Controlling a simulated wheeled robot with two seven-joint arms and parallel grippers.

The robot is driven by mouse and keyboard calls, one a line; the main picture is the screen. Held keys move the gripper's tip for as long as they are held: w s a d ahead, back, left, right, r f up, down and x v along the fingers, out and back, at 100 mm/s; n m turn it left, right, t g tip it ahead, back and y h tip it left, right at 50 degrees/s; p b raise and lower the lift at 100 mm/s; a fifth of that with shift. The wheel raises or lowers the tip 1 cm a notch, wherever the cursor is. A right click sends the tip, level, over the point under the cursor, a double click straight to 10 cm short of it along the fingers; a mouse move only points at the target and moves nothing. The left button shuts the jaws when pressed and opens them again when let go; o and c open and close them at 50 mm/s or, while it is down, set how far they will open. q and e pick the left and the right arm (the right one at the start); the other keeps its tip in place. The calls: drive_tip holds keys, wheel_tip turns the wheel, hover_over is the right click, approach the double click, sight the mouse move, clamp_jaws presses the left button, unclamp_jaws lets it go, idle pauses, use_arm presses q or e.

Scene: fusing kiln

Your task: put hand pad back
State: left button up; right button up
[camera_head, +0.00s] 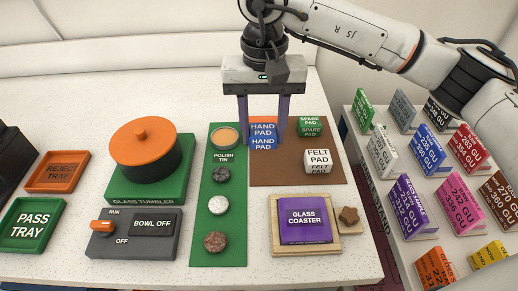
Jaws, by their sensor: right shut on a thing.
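I cannot tell whether the pad touches the mat. My left gripper is not in view.
On the mat are a white felt pad (318,160) and a green spare pad (310,126). A green strip (221,254) with a polish tin (224,138) lies left. A glass coaster (305,219) is in front. Labelled blocks fill the right-hand rack.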

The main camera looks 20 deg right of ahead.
sight(264, 144)
drive_tip(key=f, duration=0.3)
drive_tip(key=shift+s+f, duration=0.2)
drive_tip(key=shift+f, duration=0.1)
drive_tip(key=shift+f+p, duration=0.5)
drive_tip(key=shift+f, duration=1.45)
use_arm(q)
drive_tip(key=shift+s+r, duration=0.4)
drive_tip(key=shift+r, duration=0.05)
use_arm(e)
drive_tip(key=shift+f, duration=0.15)
drive_tip(key=o, duration=0.9)
drive_tip(key=shift+w, duration=0.1)
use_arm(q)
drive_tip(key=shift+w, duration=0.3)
use_arm(e)
drive_tip(key=shift+o, duration=0.2)
